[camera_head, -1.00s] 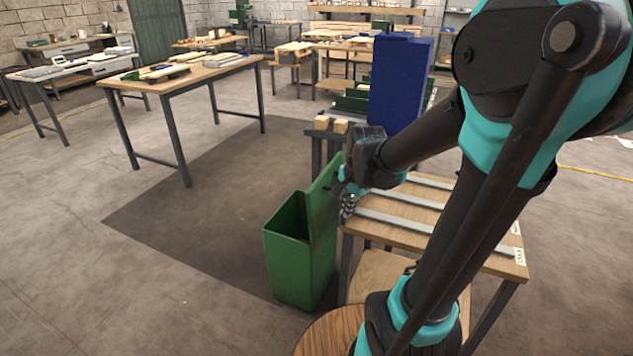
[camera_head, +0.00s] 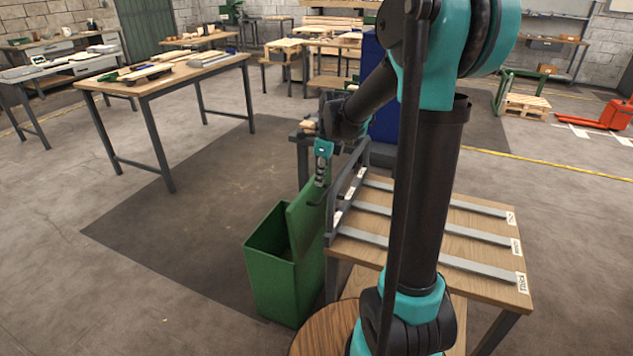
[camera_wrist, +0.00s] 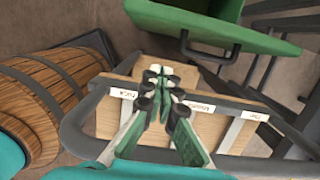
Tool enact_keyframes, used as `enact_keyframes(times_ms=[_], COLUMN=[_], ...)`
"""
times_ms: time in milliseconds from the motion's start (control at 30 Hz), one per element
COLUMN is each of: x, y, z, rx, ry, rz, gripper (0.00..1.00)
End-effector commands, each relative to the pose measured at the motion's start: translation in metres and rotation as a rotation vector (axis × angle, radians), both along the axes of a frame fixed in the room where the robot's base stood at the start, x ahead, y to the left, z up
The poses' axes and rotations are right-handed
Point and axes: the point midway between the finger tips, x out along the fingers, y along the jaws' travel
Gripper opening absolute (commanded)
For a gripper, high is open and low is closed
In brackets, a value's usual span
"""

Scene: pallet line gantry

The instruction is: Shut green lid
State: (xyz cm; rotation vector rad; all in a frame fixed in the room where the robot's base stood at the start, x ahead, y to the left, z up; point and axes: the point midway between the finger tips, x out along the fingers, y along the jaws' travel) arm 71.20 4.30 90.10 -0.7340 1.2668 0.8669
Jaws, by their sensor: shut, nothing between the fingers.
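The green bin (camera_head: 275,290) stands on the floor left of the wooden table. Its green lid (camera_head: 308,215) is open, raised steeply at the bin's table side, with a dark handle on its outer face. In the wrist view the lid (camera_wrist: 180,22) crosses the top, with its handle (camera_wrist: 210,52) hanging below the edge. My gripper (camera_head: 320,183) is shut and empty, pointing down near the lid's upper edge on the table side. Its fingertips (camera_wrist: 160,72) look apart from the handle in the wrist view. Contact with the lid cannot be told.
The wooden table (camera_head: 450,222) with grey metal strips and labels stands right of the bin. A dark rail (camera_head: 345,205) rises along its bin-side edge. A wooden barrel (camera_head: 318,335) stands in front; a blue box (camera_head: 384,125) is behind my arm. Floor left of the bin is clear.

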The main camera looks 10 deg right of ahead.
Motion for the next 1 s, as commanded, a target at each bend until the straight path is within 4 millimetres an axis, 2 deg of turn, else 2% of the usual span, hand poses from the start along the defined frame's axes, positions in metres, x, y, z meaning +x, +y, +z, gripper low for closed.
enact_keyframes(times_ms=[467, 700, 1000], x=[0.007, 0.022, 0.026], y=[0.012, 0.040, 0.047], z=[-0.087, -0.087, -0.087], rx=[-0.001, -0.001, -0.001], ry=[-0.001, -0.002, -0.001], rz=[0.001, 0.005, 0.001], gripper=[0.00, 0.00, 0.00])
